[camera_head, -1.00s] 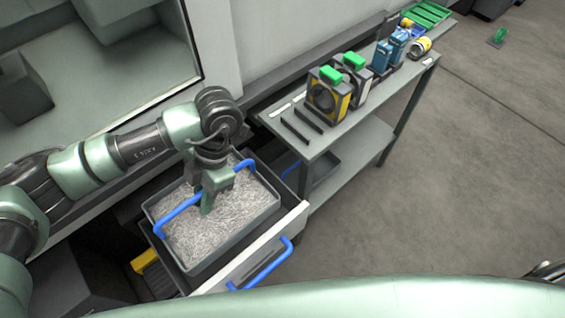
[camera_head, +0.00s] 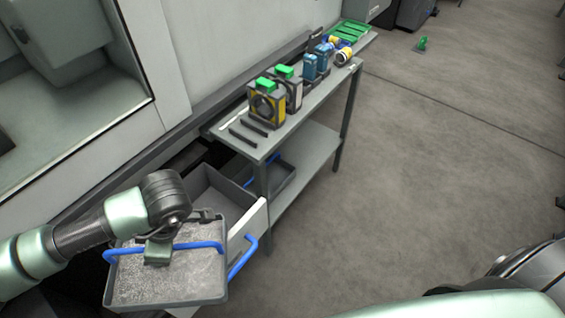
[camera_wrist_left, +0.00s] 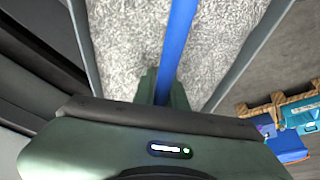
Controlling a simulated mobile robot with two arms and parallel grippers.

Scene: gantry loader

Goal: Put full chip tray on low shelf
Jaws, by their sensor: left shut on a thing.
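The full chip tray (camera_head: 165,282), a grey tray filled with metal chips, hangs at the lower left of the head view. My left gripper (camera_head: 158,250) is shut on its blue bar handle (camera_head: 205,246); the wrist view shows the fingers (camera_wrist_left: 162,88) around the handle (camera_wrist_left: 180,35) over the chips. The tray is out of the open drawer (camera_head: 212,200), overlapping its near end in the picture. The low shelf (camera_head: 312,160) lies under the bench top, with bare room at its middle and right. My right gripper is not seen.
Another tray with a blue handle (camera_head: 275,178) sits at the shelf's left end. The bench top (camera_head: 268,143) carries boxy yellow-black and grey units, blue items and a green crate (camera_head: 350,32). Bench legs (camera_head: 348,118) bound the shelf. The drawer's blue handle (camera_head: 243,258) sticks out.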

